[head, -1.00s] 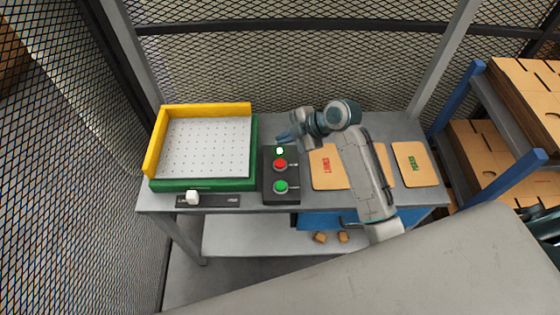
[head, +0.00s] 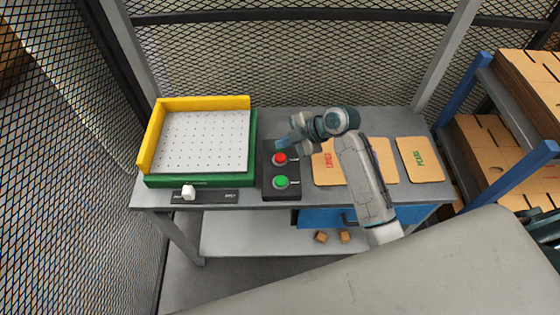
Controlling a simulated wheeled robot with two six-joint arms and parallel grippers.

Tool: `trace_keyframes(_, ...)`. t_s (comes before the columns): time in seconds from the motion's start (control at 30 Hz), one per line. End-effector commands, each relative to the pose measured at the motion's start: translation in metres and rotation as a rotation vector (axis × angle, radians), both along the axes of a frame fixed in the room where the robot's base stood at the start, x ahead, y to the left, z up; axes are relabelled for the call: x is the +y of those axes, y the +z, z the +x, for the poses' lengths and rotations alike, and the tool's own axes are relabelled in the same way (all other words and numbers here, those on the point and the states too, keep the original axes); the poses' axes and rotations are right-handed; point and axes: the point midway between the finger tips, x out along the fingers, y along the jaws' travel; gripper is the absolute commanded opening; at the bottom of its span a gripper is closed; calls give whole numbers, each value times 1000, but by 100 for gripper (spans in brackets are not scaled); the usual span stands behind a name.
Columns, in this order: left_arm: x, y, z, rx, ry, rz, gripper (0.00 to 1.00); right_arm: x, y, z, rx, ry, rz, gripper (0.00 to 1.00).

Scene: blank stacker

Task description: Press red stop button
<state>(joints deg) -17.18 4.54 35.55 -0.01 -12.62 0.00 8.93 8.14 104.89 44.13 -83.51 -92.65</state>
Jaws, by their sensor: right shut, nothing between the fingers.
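The red button (head: 280,159) sits on a dark control box (head: 268,190) on the grey table. The green button (head: 281,182) is below it on the same box. My right gripper (head: 281,146) is shut and empty, with its fingertips over the far end of the box, just beyond the red button. The red button's top shows clear of the fingers. I cannot tell how high the fingertips are above the box. The white light on the box is hidden behind the gripper. My left gripper is not in view.
Left of the box is a perforated plate (head: 205,140) with yellow (head: 200,103) and green (head: 200,181) edges. A slider with a white knob (head: 188,192) lies in front. Several tan cards (head: 419,159) lie to the right. Mesh fencing stands behind the table.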

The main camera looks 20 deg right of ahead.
Motion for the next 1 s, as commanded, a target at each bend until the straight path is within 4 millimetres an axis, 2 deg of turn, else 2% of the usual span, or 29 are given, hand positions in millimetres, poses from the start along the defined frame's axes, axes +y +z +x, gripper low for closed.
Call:
trace_keyframes(0.03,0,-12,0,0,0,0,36,0,-14,0,1,0,0,0)
trace_keyframes(0.23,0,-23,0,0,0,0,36,0,-31,0,1,-1,0,0)
trace_keyframes(1.0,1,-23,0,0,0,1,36,0,-32,0,0,0,0,0)
